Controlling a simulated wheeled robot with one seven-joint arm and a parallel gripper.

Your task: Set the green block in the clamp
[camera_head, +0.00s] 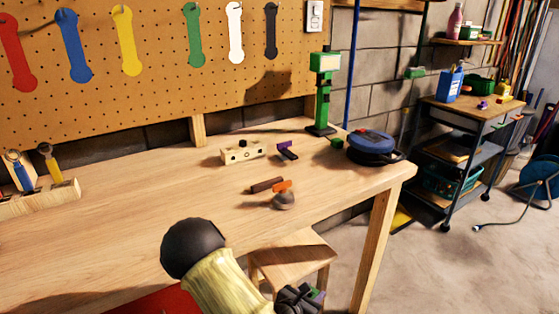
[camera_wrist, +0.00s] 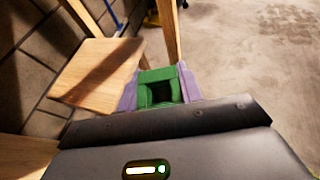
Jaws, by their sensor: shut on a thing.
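In the wrist view my gripper (camera_wrist: 160,96) has its pale purple fingers shut on the green block (camera_wrist: 158,76), which shows a dark hollow or shadow in its face. In the head view my gripper (camera_head: 312,296) is low at the bottom, in front of the bench and beside a wooden stool; a little green shows at its tip. I cannot tell for sure which thing is the clamp. A small purple and dark item (camera_head: 287,150) and a grey rounded piece with an orange top (camera_head: 283,196) beside a brown bar (camera_head: 266,185) are on the bench.
The wooden bench (camera_head: 130,195) is mostly clear on its left. A pale block with holes (camera_head: 242,152), a green stand (camera_head: 323,92), a small green piece (camera_head: 337,143) and a blue round item (camera_head: 372,146) stand towards its back. The stool (camera_head: 293,256) is below the front edge.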

